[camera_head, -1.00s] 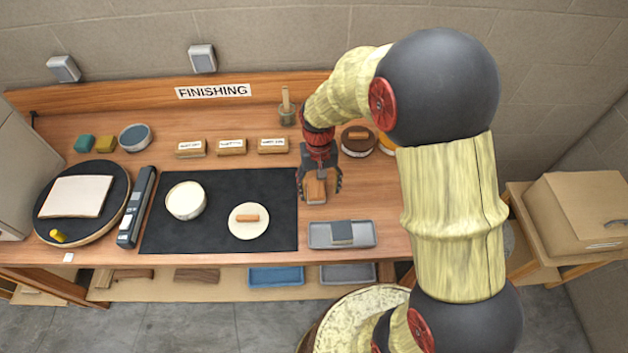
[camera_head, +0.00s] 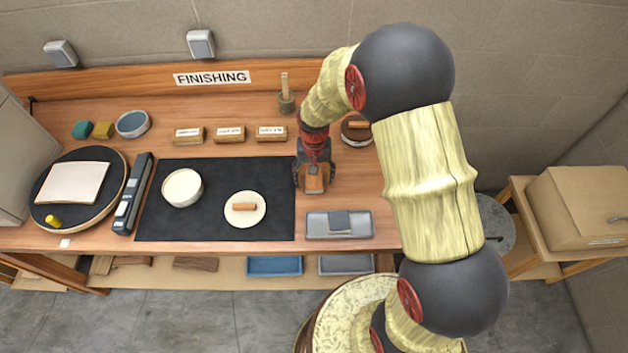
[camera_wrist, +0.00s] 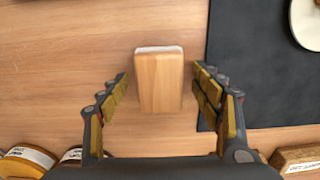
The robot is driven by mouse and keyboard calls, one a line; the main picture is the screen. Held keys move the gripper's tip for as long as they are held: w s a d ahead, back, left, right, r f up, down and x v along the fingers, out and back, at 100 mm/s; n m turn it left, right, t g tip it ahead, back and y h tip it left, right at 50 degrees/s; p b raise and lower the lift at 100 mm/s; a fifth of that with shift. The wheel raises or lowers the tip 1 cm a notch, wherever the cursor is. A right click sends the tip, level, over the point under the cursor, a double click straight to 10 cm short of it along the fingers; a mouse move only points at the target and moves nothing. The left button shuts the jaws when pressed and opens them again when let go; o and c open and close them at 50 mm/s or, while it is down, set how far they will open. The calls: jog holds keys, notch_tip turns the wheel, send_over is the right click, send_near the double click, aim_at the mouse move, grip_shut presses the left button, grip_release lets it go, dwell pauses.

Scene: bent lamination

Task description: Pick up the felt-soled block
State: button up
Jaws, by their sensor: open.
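The felt-soled block (camera_wrist: 159,84) is a light wooden block with a pale strip along one end. In the wrist view it lies on the bench between the two open fingers of my gripper (camera_wrist: 162,92), with a gap on both sides. In the head view the block (camera_head: 315,184) shows right under my gripper (camera_head: 314,180), just right of the black mat. The gripper hides part of it there. The gripper is empty, and its exact height over the bench is hard to tell.
The black mat (camera_head: 160,222) holds a white bowl (camera_head: 183,187) and a cream disc (camera_head: 240,218) with a small wooden piece. A grey tray (camera_head: 317,226) is in front of the block. Labelled wooden blocks (camera_head: 230,134) and a holder with a stick (camera_head: 286,100) stand behind.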

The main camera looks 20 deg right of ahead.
jog(key=c, duration=0.3)
jog(key=c, duration=0.9)
